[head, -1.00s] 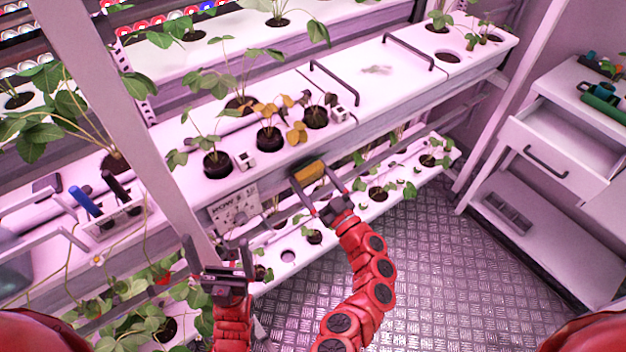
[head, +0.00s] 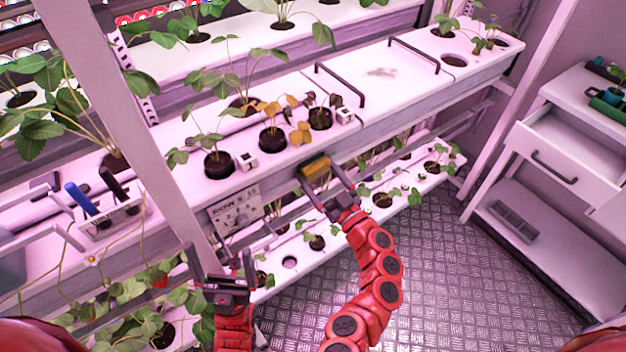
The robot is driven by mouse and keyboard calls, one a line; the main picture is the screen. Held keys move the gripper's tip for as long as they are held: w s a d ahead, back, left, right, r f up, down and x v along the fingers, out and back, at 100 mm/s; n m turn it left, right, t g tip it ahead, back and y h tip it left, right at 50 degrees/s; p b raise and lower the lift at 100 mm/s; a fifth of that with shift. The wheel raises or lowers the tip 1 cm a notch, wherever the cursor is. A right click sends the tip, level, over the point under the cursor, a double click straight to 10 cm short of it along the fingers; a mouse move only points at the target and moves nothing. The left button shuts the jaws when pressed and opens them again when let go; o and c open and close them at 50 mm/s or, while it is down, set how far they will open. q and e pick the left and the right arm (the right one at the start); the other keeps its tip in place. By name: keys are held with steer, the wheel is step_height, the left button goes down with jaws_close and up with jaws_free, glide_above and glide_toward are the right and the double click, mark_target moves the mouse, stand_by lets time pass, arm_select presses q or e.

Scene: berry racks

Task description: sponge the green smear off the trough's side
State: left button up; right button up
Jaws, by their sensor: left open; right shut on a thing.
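The trough (head: 405,112) is the long white rack channel with plants in its top, and its grey side faces me. My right gripper (head: 318,177) is shut on a yellow sponge (head: 315,166) with a dark face. The sponge is at the trough's side, below the potted plants; I cannot tell whether it touches. I see no clear green smear on the side; the sponge hides part of that wall. My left gripper (head: 222,268) is open and empty, low at the left, in front of the lower rack.
A faint grey-brown smudge (head: 381,72) marks the trough's lid between two black handles. A white ROW sign (head: 237,213) hangs left of the sponge. A post (head: 120,130) stands at the left. A lower planted trough (head: 345,222) runs beneath. An open drawer (head: 550,150) is at the right.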

mark_target(329, 169)
steer(key=shift+w+d+f+b, duration=0.1)
steer(key=shift+w+d+b, duration=0.4)
steer(key=shift+d, duration=0.25)
steer(key=shift+w+d+f+b, duration=0.1)
steer(key=shift+w+d+b, duration=0.4)
steer(key=shift+b, duration=0.6)
steer(key=w+d+b, duration=0.1)
steer(key=b, duration=0.1)
steer(key=w+d+b, duration=0.1)
steer(key=d+b, duration=0.1)
steer(key=shift+w+d+b, duration=0.25)
steer(key=shift+b, duration=0.1)
steer(key=shift+w+d+r+b, duration=0.2)
steer(key=shift+d+r+b, duration=0.1)
steer(key=shift+d+b, duration=0.05)
steer(key=shift+f+b, duration=0.15)
steer(key=shift+b, duration=0.35)
steer(key=shift+s+a+b, duration=0.25)
steer(key=shift+s+a, duration=0.45)
steer(key=shift+a, duration=0.25)
steer(key=shift+s+a+b, duration=0.25)
steer(key=shift+s+a, duration=0.45)
steer(key=shift+a, duration=0.25)
steer(key=shift+s+a+b, duration=0.2)
steer(key=shift+s+a, duration=0.55)
steer(key=shift+a, duration=0.35)
steer(key=shift+s+a+b, duration=0.15)
steer(key=shift+s+a, duration=0.6)
steer(key=shift+a, duration=0.35)
